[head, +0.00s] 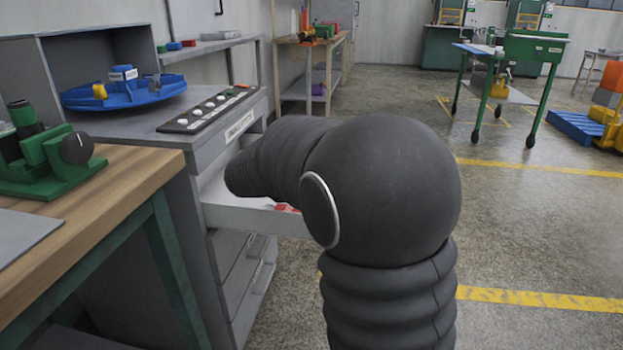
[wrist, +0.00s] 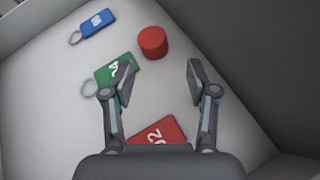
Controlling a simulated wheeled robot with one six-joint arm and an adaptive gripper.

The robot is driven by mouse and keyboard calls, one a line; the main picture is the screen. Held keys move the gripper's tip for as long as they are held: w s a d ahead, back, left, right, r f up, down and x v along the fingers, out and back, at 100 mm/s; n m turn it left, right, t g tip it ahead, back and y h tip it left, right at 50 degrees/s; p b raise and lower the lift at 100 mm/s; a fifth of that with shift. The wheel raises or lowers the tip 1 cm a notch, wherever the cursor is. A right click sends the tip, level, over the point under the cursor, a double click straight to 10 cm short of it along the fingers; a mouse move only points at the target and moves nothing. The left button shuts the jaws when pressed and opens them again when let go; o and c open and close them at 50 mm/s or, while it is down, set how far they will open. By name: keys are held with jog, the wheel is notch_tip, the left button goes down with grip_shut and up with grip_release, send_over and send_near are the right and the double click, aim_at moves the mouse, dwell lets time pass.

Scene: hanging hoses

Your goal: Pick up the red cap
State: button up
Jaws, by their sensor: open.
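The red cap (wrist: 152,42) is a short red cylinder standing on the floor of an open drawer in the wrist view. My gripper (wrist: 159,76) is open and empty over the drawer. The cap lies beyond the fingertips, a little left of the middle of the gap, and no finger appears to touch it. In the head view my dark arm covers most of the open drawer (head: 247,217). Only a bit of something red (head: 287,208) shows inside, and I cannot tell whether it is the cap. The gripper is hidden there.
In the drawer lie a blue tag (wrist: 97,22), a green tag (wrist: 113,70) partly under the left finger, and a red tag (wrist: 160,133) near the gripper's base. Drawer walls rise at left and right. A workbench (head: 110,170) stands at left in the head view.

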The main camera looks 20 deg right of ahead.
jog(key=shift+w+d+f+n+h, duration=0.1)
jog(key=shift+w+d+n+h, duration=0.2)
jog(key=shift+w, duration=0.2)
jog(key=shift+w+d+f+n+h, duration=0.1)
jog(key=shift+w+d+n+h, duration=0.15)
jog(key=shift+w+h, duration=0.2)
jog(key=x, duration=0.7)
jog(key=shift+w+f, duration=0.2)
jog(key=c, duration=0.6)
